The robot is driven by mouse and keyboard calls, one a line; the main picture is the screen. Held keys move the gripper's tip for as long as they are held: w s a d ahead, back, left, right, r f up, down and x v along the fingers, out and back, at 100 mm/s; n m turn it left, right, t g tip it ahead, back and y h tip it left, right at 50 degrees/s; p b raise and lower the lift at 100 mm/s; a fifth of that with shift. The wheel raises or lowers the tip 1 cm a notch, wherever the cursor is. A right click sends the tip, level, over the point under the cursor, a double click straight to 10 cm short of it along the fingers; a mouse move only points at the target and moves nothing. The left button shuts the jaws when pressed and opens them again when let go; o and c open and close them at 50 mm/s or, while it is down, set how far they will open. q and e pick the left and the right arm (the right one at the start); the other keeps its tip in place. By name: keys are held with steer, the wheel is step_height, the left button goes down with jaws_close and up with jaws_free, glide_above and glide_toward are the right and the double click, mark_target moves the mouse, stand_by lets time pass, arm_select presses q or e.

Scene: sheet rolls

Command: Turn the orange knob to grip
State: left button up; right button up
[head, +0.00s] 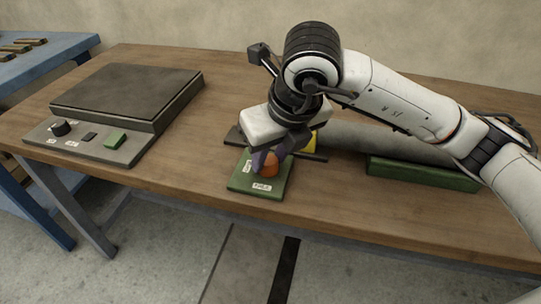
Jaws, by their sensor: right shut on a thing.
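The orange knob (270,169) stands on a green plate (247,184) with small white labels, near the front edge of the wooden table. My right gripper (265,159) comes down on the knob from above and is shut on it, with its fingers covering the knob's top and left side. One label shows in front of the knob and another to its left, partly behind the fingers. The lettering is too small to read surely, and the knob's pointing direction is hidden. My left gripper is not in view.
A grey roll (375,143) lies behind the plate, with a green block (424,174) below its right part. A yellow piece (309,144) shows behind my gripper. A dark flat-topped device (128,90) with a black knob (61,128) stands left. Bare tabletop (190,150) lies between.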

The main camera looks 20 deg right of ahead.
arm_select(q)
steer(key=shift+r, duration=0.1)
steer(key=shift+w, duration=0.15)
arm_select(e)
steer(key=o, duration=1)
steer(key=shift+r, duration=0.1)
arm_select(q)
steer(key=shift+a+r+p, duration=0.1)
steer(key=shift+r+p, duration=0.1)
steer(key=shift+p, duration=0.6)
arm_select(e)
steer(key=v, duration=1)
steer(key=shift+r, duration=0.1)
steer(key=shift+s, duration=0.1)
